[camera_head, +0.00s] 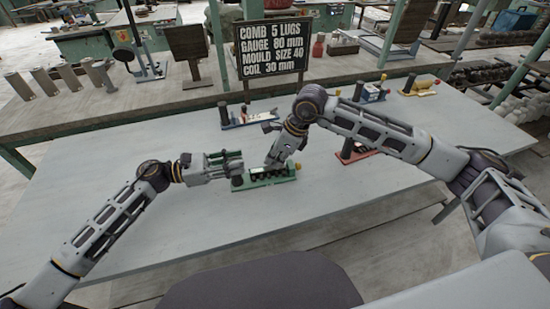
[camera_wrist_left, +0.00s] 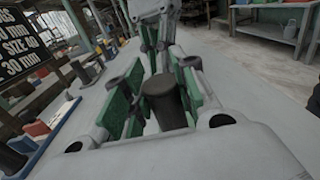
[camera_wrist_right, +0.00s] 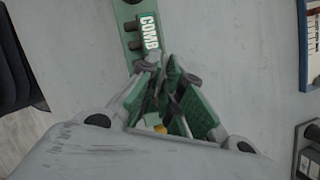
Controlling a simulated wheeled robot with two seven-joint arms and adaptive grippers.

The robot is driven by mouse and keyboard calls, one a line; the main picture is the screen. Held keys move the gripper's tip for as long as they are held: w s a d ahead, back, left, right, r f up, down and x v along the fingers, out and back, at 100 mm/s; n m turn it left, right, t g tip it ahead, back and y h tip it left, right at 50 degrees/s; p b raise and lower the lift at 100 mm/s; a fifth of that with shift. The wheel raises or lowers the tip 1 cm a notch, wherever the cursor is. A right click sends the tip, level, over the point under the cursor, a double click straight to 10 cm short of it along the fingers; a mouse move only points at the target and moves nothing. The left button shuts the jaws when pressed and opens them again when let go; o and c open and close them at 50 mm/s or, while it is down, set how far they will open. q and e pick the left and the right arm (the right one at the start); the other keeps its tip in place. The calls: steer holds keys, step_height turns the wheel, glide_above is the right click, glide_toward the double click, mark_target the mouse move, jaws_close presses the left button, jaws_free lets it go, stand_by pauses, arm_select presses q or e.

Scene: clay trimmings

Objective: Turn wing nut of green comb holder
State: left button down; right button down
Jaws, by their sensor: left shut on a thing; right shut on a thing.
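The green comb holder (camera_head: 268,181) lies on the grey table in front of me, with its COMB label showing in the right wrist view (camera_wrist_right: 150,32). My left gripper (camera_head: 238,163) is at the holder's left end, shut around a dark upright post (camera_wrist_left: 165,103), which stands between its green finger pads in the left wrist view. My right gripper (camera_head: 276,164) reaches down at the holder's right end. It is shut on the wing nut, whose yellow part (camera_wrist_right: 159,129) shows between its pads in the right wrist view. The fingers hide most of the nut.
A blue holder (camera_head: 248,119) stands behind, a red holder (camera_head: 352,154) to the right, and another blue one (camera_head: 372,94) and a yellow one (camera_head: 418,88) farther back right. The table front is clear.

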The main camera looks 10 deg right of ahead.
steer(key=m, duration=0.2)
steer(key=m+t+h, duration=0.1)
steer(key=m, duration=0.2)
steer(key=shift+s+a+m+t, duration=0.1)
steer(key=shift+m+t, duration=0.2)
arm_select(q)
steer(key=shift+s, duration=0.1)
arm_select(e)
steer(key=shift+m+t+h, duration=0.3)
steer(key=shift+m+h, duration=0.6)
steer(key=shift+m, duration=1.1)
steer(key=c, duration=1.6)
jaws_free()
steer(key=shift+s+a+r, duration=0.1)
steer(key=shift+r, duration=0.05)
steer(key=v, duration=1.1)
steer(key=shift+s+r, duration=0.25)
steer(key=shift+r, duration=0.05)
